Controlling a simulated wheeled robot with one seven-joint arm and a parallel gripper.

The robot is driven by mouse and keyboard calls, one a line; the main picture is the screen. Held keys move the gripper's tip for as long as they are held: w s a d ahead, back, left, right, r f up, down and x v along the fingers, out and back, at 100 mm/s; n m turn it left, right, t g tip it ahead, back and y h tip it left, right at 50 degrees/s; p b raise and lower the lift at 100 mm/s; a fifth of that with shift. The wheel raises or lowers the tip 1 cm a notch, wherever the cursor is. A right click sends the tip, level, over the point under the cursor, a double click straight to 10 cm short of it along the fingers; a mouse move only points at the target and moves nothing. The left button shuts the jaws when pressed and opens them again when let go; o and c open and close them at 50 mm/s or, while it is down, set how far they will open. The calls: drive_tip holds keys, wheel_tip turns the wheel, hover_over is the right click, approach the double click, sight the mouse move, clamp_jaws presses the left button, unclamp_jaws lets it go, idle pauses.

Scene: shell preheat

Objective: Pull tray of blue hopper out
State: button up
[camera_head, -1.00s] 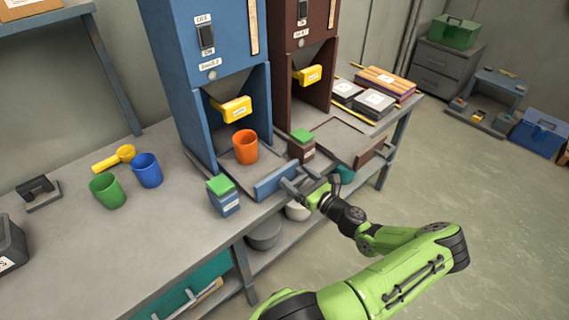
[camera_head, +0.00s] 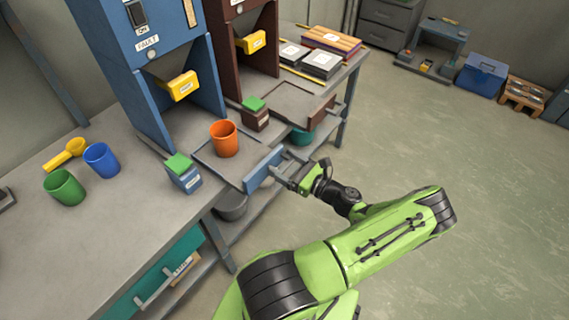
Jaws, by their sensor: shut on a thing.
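The blue hopper (camera_head: 137,75) stands at the back left of the bench, with a yellow chute (camera_head: 183,86) and a label that reads FAULT. Its tray (camera_head: 208,158) juts out from its base toward the bench's front edge. The tray has a blue front panel (camera_head: 259,172) with a grey handle. An orange cup (camera_head: 224,139) stands upright on the tray. My gripper (camera_head: 293,174) is shut on the handle in front of the panel. Its fingertips are small and partly hidden in this view.
A blue box with a green lid (camera_head: 183,172) stands left of the tray; a brown one (camera_head: 254,113) stands right of it. The brown hopper (camera_head: 246,30) has its own tray (camera_head: 283,103). Green (camera_head: 65,187) and blue (camera_head: 102,160) cups stand left.

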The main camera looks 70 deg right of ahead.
drive_tip(key=shift+s+f, duration=0.1)
drive_tip(key=shift+s, duration=0.05)
drive_tip(key=o, duration=1.1)
drive_tip(key=shift+o, duration=1.1)
drive_tip(key=shift+s, duration=0.15)
drive_tip(key=shift+a, duration=0.1)
drive_tip(key=shift+s, duration=0.1)
drive_tip(key=v, duration=1.5)
drive_tip(key=shift+s+p, duration=0.35)
drive_tip(key=shift+p, duration=0.1)
drive_tip(key=shift+w+a, duration=0.1)
